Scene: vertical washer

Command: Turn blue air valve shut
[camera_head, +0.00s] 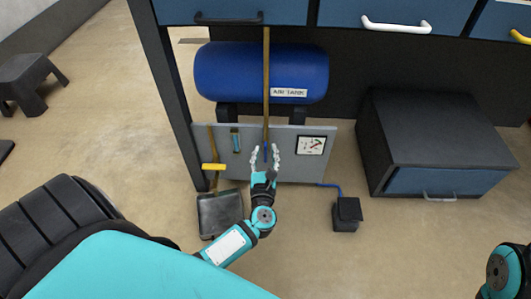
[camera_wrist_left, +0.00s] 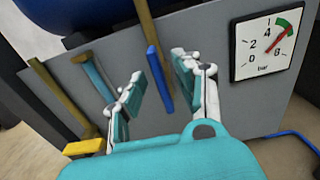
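The blue air valve handle (camera_head: 265,155) is at the lower end of the brown vertical pipe (camera_head: 266,80), in front of the grey panel. In the left wrist view the blue handle (camera_wrist_left: 158,80) is a narrow bar roughly in line with the pipe. My left gripper (camera_head: 264,149) is open, with one finger on each side of the handle. In the left wrist view the fingers (camera_wrist_left: 158,72) have visible gaps to the handle, and nothing is held. Their exact depth to the handle is hard to tell. My right gripper is out of view; only part of that arm shows at lower right.
The blue air tank (camera_head: 262,72) sits above the grey panel (camera_head: 300,170). A pressure gauge (camera_head: 311,145) is right of the valve. A black box (camera_head: 346,214) and dark cabinet (camera_head: 435,140) stand right.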

